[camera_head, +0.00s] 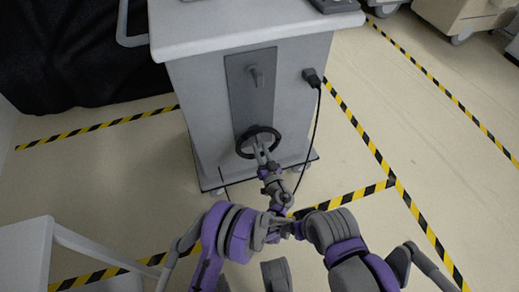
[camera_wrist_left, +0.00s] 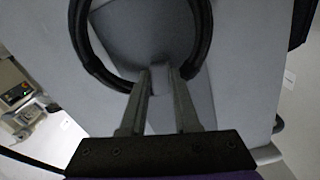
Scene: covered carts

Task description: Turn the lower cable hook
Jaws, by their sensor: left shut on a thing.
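The lower cable hook (camera_wrist_left: 161,71) is a small grey piece on the cart's dark grey side panel. A coiled black cable (camera_head: 240,146) hangs around it, and its thick loop (camera_wrist_left: 82,45) also fills the top of the left wrist view. My left gripper (camera_head: 261,148) reaches the panel at the coil. Its fingers (camera_wrist_left: 160,75) are shut on the lower hook, one on each side, inside the loop. In the head view the gripper and cable mostly hide this hook. The upper cable hook (camera_head: 257,76) sticks out higher on the panel. My right gripper is not in view.
The grey cart (camera_head: 203,105) stands on a pale floor with yellow-black tape lines. A black plug (camera_head: 311,76) sits in its side, with a thin cord hanging down. Black cloth (camera_head: 70,60) covers something at left. A white table (camera_head: 25,255) stands at lower left.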

